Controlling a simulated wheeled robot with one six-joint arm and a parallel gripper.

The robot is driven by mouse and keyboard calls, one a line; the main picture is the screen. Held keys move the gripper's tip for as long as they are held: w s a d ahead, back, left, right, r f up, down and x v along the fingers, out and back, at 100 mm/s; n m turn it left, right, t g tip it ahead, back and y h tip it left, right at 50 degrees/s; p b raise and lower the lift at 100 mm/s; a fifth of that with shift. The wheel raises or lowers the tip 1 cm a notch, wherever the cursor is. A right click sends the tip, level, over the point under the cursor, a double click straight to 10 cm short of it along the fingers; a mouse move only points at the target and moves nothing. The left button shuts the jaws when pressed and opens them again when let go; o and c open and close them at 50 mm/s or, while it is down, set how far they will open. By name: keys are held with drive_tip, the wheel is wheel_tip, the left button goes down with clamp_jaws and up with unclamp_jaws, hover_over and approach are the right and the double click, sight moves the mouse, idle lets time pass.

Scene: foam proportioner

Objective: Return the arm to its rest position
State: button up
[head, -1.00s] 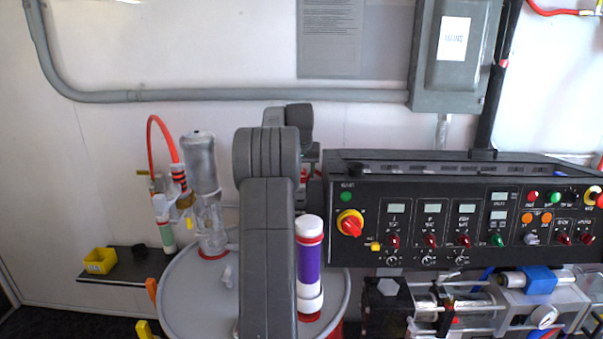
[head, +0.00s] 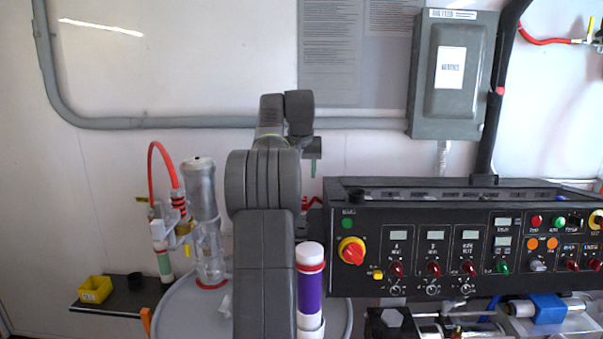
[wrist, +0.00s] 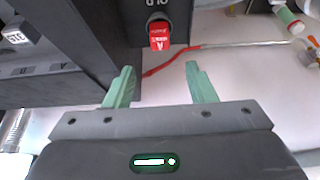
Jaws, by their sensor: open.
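My arm (head: 263,260) rises in the middle of the head view, in front of the drum and left of the control panel. In the wrist view my gripper (wrist: 160,85) has its two green fingers spread apart, with nothing between them. Beyond the fingertips is a red tag-like part (wrist: 159,35) on a dark round fitting, with a red hose (wrist: 185,50) below it. In the head view the gripper is mostly hidden behind my arm; a small green piece shows near the wrist.
The black control panel (head: 470,275) stands close on the right. A purple-and-white cylinder (head: 310,285) stands right beside my arm. A clear pump (head: 205,220) stands on the grey drum (head: 185,310). A yellow bin (head: 95,289) sits on a shelf.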

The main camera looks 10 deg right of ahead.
drive_tip(key=p+x, duration=0.1)
drive_tip(key=x, duration=1.1)
drive_tip(key=shift+f+p, duration=0.35)
drive_tip(key=shift+p, duration=0.05)
drive_tip(key=shift+r, duration=2.2)
